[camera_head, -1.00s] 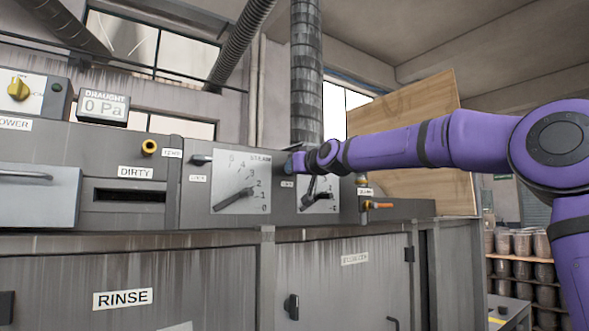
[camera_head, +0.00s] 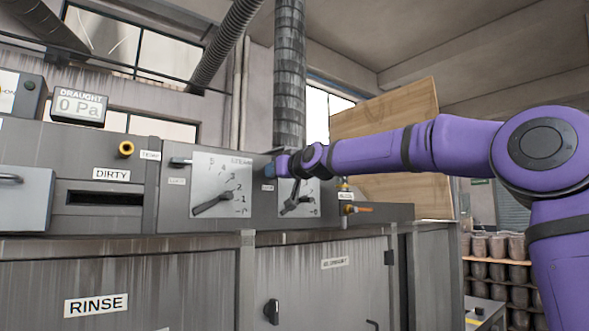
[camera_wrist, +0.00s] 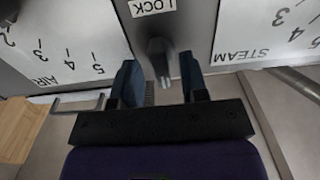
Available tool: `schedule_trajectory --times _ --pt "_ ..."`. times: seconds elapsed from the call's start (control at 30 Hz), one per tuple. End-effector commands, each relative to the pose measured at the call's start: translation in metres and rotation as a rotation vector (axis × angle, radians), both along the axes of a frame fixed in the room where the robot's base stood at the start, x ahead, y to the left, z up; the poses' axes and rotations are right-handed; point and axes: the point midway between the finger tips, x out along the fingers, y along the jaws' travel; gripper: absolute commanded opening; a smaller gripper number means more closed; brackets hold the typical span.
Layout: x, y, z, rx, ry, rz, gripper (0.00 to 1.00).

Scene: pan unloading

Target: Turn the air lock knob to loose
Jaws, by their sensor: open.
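The air lock knob (camera_wrist: 158,58) is a small grey lever in the wrist view, between the STEAM and AIR dials, with a LOCK label (camera_wrist: 152,6) beside it. My gripper (camera_wrist: 160,82) is open, with one dark blue finger on each side of the knob. I cannot tell if either finger touches it. In the head view my gripper (camera_head: 275,168) is at the grey panel and hides the knob. The AIR dial plate (camera_head: 312,186) is partly behind my gripper and wrist. It also shows at left in the wrist view (camera_wrist: 80,40).
The STEAM dial (camera_head: 222,180) is left of my gripper, with another small lock lever (camera_head: 181,161) beside it. An orange-handled valve (camera_head: 355,209) sticks out to the right. A pipe-like handle (camera_wrist: 75,104) shows in the wrist view. A wooden board (camera_head: 390,120) stands behind my arm.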

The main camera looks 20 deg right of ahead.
Motion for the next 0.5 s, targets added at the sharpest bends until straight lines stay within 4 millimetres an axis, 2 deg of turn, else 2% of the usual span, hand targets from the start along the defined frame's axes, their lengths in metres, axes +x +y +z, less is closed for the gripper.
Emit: schedule_trajectory --times 0.5 --pt "-0.028 -0.011 -0.001 0.001 0.001 -0.003 0.40"
